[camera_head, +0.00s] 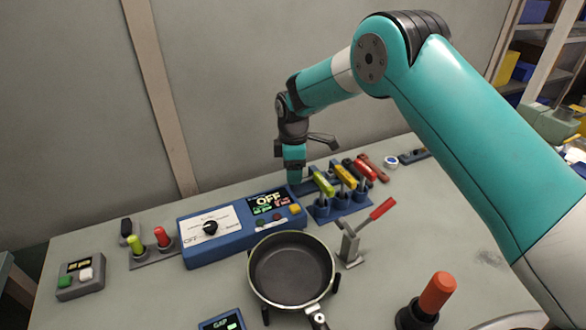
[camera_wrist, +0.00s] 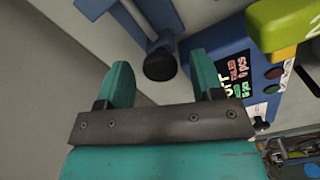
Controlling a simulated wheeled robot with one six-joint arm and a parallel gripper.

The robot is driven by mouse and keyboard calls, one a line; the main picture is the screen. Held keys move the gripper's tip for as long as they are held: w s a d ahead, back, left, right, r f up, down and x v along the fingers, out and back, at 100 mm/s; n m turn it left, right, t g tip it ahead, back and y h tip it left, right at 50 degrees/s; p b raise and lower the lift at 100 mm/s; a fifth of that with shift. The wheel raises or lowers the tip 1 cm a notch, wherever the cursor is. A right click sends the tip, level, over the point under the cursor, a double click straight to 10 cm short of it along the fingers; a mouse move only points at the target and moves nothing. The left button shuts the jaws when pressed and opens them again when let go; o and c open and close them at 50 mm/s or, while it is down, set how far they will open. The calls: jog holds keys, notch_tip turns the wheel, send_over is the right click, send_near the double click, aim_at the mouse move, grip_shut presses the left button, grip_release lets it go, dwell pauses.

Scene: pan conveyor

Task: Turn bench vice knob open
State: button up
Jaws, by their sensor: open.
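In the head view my gripper (camera_head: 294,176) points down at the back of the bench, just behind the blue control box (camera_head: 240,243). That box carries a black dial (camera_head: 210,228) and a lit display reading OFF.
Coloured-handled levers in a blue holder (camera_head: 345,206) stand just right of my gripper. A pan (camera_head: 290,270), a red-handled toggle clamp (camera_head: 350,243) and a red-topped joystick (camera_head: 428,300) stand nearer the front. A small button box (camera_head: 80,280) is at left. The back wall is close behind.

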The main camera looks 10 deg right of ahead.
notch_tip(320, 180, up, 17)
jog(key=b, duration=0.1)
jog(key=shift+r, duration=0.2)
dwell(0.4)
jog(key=s+d+r+m+y, duration=0.1)
jog(key=s+r+m, duration=0.15)
jog(key=s, duration=0.65)
jog(key=s+d+r+m+y, duration=0.1)
jog(key=s+r+m, duration=0.15)
jog(key=s, duration=0.65)
jog(key=s+f+m+y, duration=0.1)
jog(key=s+m, duration=0.1)
jog(key=s, duration=0.8)
jog(key=s+f+m+y, duration=0.1)
jog(key=s+m, duration=0.1)
jog(key=s, duration=0.8)
jog(key=shift+d+f, duration=0.35)
jog(key=shift+d, duration=0.1)
